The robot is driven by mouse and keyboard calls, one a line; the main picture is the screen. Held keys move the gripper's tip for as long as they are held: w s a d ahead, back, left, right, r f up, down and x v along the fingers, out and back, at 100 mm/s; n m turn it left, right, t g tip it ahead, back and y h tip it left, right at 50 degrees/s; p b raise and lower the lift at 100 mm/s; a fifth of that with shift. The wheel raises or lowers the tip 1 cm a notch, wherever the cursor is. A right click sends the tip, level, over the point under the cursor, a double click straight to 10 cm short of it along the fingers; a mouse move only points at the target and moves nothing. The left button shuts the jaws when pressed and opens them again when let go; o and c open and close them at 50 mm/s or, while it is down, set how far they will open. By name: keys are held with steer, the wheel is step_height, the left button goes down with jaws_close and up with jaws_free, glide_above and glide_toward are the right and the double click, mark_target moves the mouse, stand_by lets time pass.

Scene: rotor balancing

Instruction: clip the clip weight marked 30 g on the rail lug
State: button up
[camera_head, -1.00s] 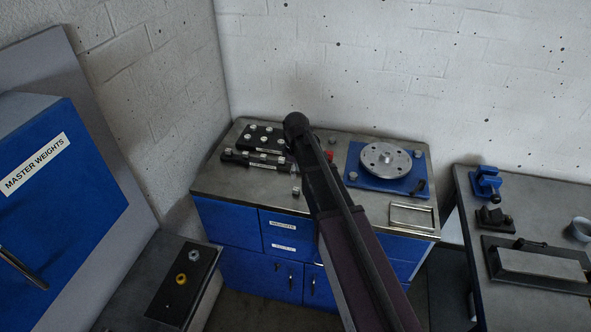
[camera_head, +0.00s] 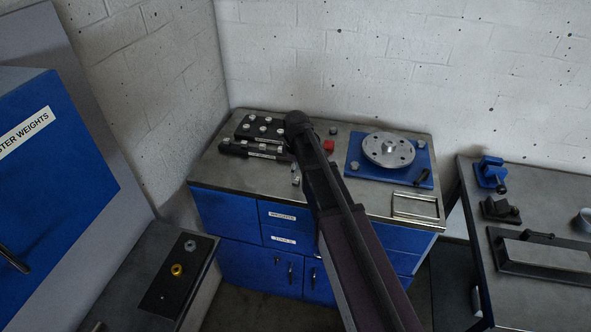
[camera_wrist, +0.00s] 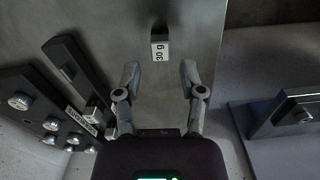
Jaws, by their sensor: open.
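The clip weight marked 30 g (camera_wrist: 159,48) is a small block with a white label and a dark upper part. It lies on the grey bench top, ahead of my gripper (camera_wrist: 161,80) in the wrist view. My gripper is open and empty, its fingers spread on either side of the line to the weight, with a gap before it. In the head view a small pale piece (camera_head: 295,180) beside my arm may be this weight. My arm hides part of the bench there. I cannot make out the rail lug for certain.
A black rack with silver studs (camera_wrist: 50,124) lies left in the wrist view. In the head view, a silver rotor disc (camera_head: 388,150) sits on a blue plate (camera_head: 357,172), with a red piece (camera_head: 328,146) nearby. Another bench (camera_head: 535,215) stands at right.

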steer(key=shift+f+b, duration=1.4)
steer(key=shift+f, duration=0.35)
jaws_close()
steer(key=shift+r, duration=0.2)
steer(key=shift+r+p, duration=0.65)
steer(key=shift+p, duration=0.2)
steer(key=shift+r, duration=0.1)
steer(key=shift+r+p, duration=2)
steer(key=shift+p, duration=0.1)
